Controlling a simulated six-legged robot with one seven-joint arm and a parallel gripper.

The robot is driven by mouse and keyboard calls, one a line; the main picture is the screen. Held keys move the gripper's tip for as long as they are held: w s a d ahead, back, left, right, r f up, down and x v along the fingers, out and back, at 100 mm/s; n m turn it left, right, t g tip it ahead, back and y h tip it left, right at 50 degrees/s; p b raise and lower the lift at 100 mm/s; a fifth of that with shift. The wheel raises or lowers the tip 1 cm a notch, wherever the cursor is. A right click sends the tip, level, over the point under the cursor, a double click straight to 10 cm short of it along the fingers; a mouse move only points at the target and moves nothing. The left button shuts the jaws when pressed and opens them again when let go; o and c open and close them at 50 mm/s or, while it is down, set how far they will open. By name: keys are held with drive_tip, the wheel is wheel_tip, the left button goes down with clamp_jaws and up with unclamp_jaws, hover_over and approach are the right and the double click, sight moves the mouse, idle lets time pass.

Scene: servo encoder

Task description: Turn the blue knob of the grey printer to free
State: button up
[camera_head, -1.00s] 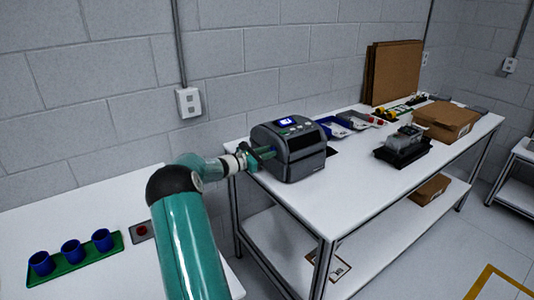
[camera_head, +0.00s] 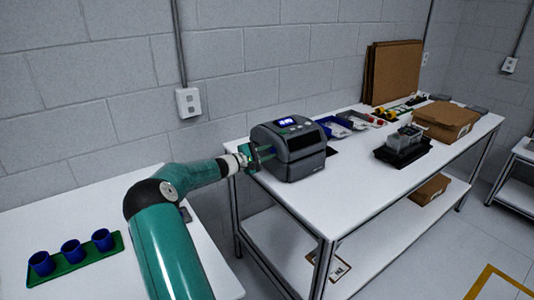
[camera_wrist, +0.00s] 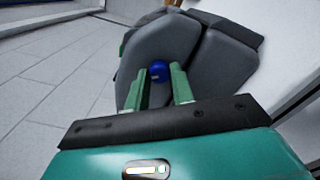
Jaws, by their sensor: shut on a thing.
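The grey printer (camera_head: 288,150) stands on the white bench with its lit blue screen on top. Its blue knob (camera_wrist: 159,71) is on the side facing my gripper and shows in the wrist view between the two green fingertips. My gripper (camera_wrist: 160,80) is shut on the knob, one finger on each side of it. In the head view my gripper (camera_head: 256,157) is at the printer's left side, and the knob is largely hidden there. The knob's marks and its turn angle cannot be read.
A black device (camera_head: 402,148) and a cardboard box (camera_head: 446,121) stand farther right on the bench. A green tray (camera_head: 75,262) with blue cups is on the left table. The wall is behind.

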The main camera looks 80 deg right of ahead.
drive_tip(key=shift+w+m, duration=0.1)
drive_tip(key=shift+m, duration=0.9)
drive_tip(key=o, duration=1)
drive_tip(key=v, duration=1.3)
drive_tip(key=shift+w+a, duration=0.25)
